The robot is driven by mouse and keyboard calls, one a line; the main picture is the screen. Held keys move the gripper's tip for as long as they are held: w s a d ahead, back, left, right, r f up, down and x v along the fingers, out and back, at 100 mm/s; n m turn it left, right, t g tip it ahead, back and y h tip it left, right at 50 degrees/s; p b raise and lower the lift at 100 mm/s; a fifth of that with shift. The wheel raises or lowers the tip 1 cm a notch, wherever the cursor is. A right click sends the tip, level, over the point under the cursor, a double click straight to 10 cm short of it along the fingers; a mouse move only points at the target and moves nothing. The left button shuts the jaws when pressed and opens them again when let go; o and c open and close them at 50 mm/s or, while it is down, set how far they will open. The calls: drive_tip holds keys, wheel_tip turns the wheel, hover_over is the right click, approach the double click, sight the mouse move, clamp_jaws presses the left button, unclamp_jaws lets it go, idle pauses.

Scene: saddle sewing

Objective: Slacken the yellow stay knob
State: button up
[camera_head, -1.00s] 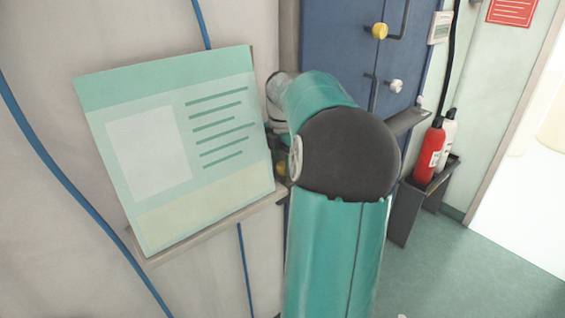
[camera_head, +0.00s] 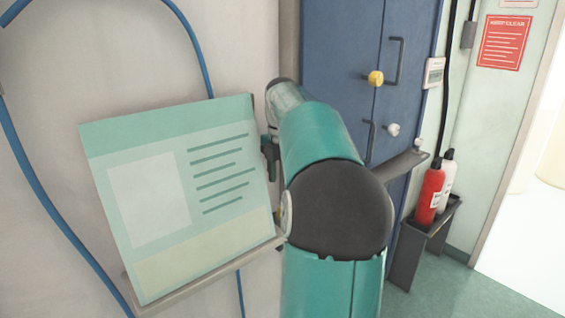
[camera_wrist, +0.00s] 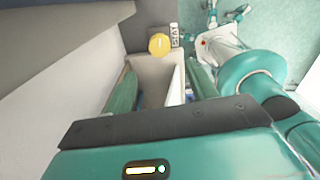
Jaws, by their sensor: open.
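A green-and-white board (camera_head: 180,195) on a ledge stands left of my arm. A blue cabinet (camera_head: 340,50) with another yellow knob (camera_head: 375,78) and a white knob (camera_head: 393,130) is behind. A red extinguisher (camera_head: 430,193) stands right. Blue hoses (camera_head: 195,50) run along the wall.

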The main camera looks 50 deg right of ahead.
wheel_tip(320, 180, up, 5)
drive_tip(key=shift+f, duration=0.2)
idle(0.6)
